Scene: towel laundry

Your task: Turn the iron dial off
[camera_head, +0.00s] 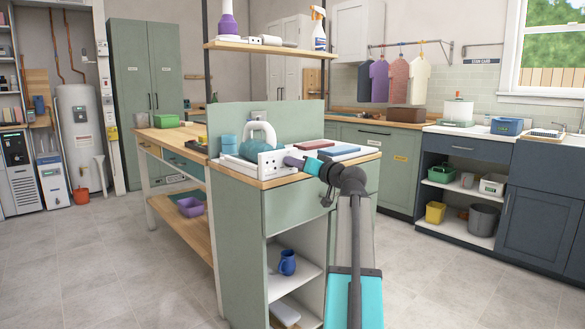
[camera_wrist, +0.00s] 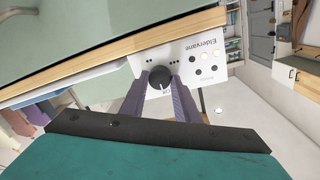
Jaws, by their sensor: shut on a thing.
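The iron station has a white front panel (camera_head: 268,162) facing my arm on the wood top of the green cabinet. A teal and white iron (camera_head: 262,140) stands behind that panel. In the wrist view the panel (camera_wrist: 205,62) shows the name "Eldervane", several dark dots and a round black dial (camera_wrist: 160,76). My gripper (camera_wrist: 160,88) has its two purple fingers shut on the dial, one on each side. Small lettering at the dial's lower edge is partly hidden. In the head view my gripper (camera_head: 293,162) reaches the panel's right part, and the dial is hidden.
Folded towels (camera_head: 338,150) lie right of the iron station. A shelf (camera_head: 270,47) with bottles hangs above. A blue mug (camera_head: 287,262) sits in the open cabinet below. A wooden bench (camera_head: 172,140) adjoins on the left. The tiled floor (camera_head: 440,285) is clear at right.

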